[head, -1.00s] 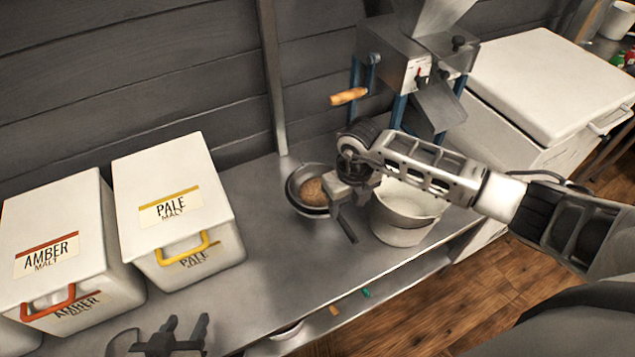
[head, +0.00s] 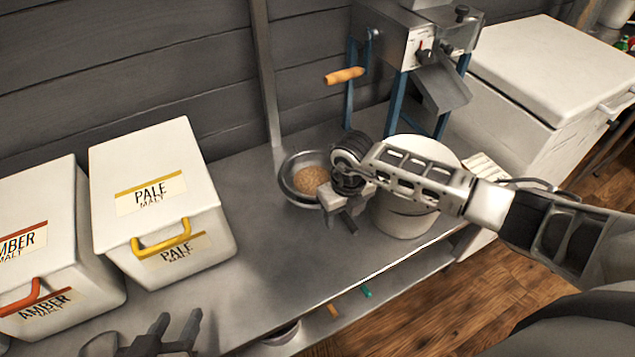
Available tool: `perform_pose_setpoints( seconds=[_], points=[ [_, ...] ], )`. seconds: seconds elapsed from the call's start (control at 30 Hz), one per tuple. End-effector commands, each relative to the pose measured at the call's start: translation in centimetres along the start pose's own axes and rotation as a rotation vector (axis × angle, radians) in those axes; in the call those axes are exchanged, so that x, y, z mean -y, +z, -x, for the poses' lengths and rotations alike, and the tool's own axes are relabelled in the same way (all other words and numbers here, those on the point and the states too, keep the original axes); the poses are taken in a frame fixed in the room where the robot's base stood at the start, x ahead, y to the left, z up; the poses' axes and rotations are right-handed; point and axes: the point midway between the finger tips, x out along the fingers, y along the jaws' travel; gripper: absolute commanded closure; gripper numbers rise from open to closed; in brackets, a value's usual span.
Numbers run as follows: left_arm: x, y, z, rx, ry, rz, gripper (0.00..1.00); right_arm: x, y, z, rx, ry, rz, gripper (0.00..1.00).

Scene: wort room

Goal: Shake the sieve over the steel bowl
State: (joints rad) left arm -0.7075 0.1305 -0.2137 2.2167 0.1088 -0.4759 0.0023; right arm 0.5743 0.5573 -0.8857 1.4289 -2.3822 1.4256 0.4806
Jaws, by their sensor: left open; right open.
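A round steel bowl (head: 288,188) stands on the steel bench and holds brown grain (head: 311,180). I cannot make out a separate sieve; my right gripper hides the bowl's right side. My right gripper (head: 341,218) is open, at the bowl's front right edge, pointing down. I cannot tell whether it touches the rim. Its arm crosses in front of the white bucket. My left gripper (head: 178,330) is open and empty at the bottom left, over the front of the bench, away from the bowl.
A white bucket (head: 398,222) stands right of the bowl. A mill (head: 410,50) with a wooden crank handle stands behind it. White PALE (head: 150,190) and AMBER (head: 30,255) malt bins stand at left. A lower shelf holds another bowl (head: 281,335). Bench between bins and bowl is clear.

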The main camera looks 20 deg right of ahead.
Motion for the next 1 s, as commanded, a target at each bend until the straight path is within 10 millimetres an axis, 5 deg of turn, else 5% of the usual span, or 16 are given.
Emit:
perform_pose_setpoints(
  seconds=[0.2, 0.4, 1.0],
  points=[
    [0.0, -0.3, 0.1, -0.007, 0.0, -0.004, 0.59, 0.0, 0.0, 0.0, 0.0, 0.0, 0.0, 0.52],
    [0.0, -0.3, 0.1, -0.007, 0.0, -0.006, 0.59, 0.0, 0.0, 0.0, 0.0, 0.0, 0.0, 1.0],
    [-0.4, -2.6, 1.4, -0.005, 0.001, -0.007, 0.59, 0.0, 0.2, 3.5, 0.003, 0.0, 0.001, 1.0]
  ],
)
